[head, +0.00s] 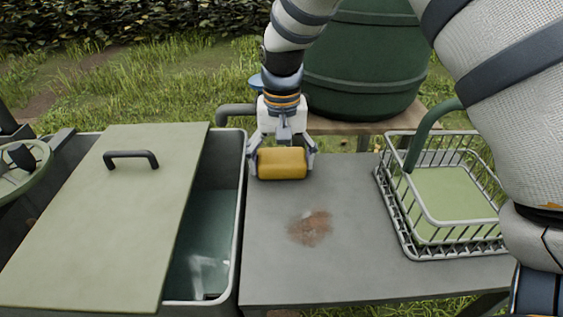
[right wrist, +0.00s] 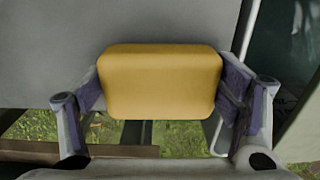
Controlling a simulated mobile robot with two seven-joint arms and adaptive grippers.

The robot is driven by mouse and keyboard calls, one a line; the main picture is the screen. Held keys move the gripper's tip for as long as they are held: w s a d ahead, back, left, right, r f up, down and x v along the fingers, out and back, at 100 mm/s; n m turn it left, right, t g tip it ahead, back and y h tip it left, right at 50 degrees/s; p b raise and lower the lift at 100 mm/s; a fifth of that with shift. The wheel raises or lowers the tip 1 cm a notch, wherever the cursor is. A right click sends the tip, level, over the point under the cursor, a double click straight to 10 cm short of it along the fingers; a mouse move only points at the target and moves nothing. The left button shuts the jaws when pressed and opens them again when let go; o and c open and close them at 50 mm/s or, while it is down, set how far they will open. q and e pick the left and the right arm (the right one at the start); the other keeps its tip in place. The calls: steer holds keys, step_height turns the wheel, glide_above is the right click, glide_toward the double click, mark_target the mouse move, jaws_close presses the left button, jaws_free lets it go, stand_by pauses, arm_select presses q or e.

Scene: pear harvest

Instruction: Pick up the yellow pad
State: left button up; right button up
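The yellow pad (head: 283,163) is a rounded block near the back edge of the grey table (head: 350,270), left of its middle. My right gripper (head: 282,158) comes down on it from behind, with one finger at each end of the pad. In the right wrist view, the pad (right wrist: 160,82) sits between the two fingers of the gripper (right wrist: 162,88), whose inner faces appear to touch its ends. I cannot tell whether the pad rests on the table or is slightly above it. My left gripper is not in view.
A reddish-brown stain (head: 310,228) marks the table. A wire basket (head: 384,190) stands at the right, with a green curved handle or pipe (head: 420,135). At left, a tub (head: 238,185) is partly covered by a green lid (head: 110,220). A green barrel (head: 365,60) stands behind.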

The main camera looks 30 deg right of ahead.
steer(key=shift+c, duration=1.3)
steer(key=shift+r, duration=0.1)
step_height(320, 180, up, 2)
steer(key=shift+w+r, duration=0.1)
steer(key=shift+r, duration=0.1)
steer(key=w+a+r, duration=0.1)
steer(key=r, duration=0.1)
steer(key=w+a+r, duration=0.1)
steer(key=r, duration=0.1)
steer(key=w+a+r, duration=0.1)
steer(key=shift+w+a+r+b, duration=0.2)
steer(key=shift+w+r+b, duration=0.1)
steer(key=shift+w+r, duration=0.1)
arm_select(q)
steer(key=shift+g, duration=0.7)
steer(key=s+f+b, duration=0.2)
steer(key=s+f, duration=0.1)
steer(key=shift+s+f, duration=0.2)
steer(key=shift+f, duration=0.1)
arm_select(e)
steer(key=w+a+r, duration=0.4)
steer(key=w+a, duration=0.2)
steer(key=shift+w+r, duration=0.2)
steer(key=shift+r, duration=0.05)
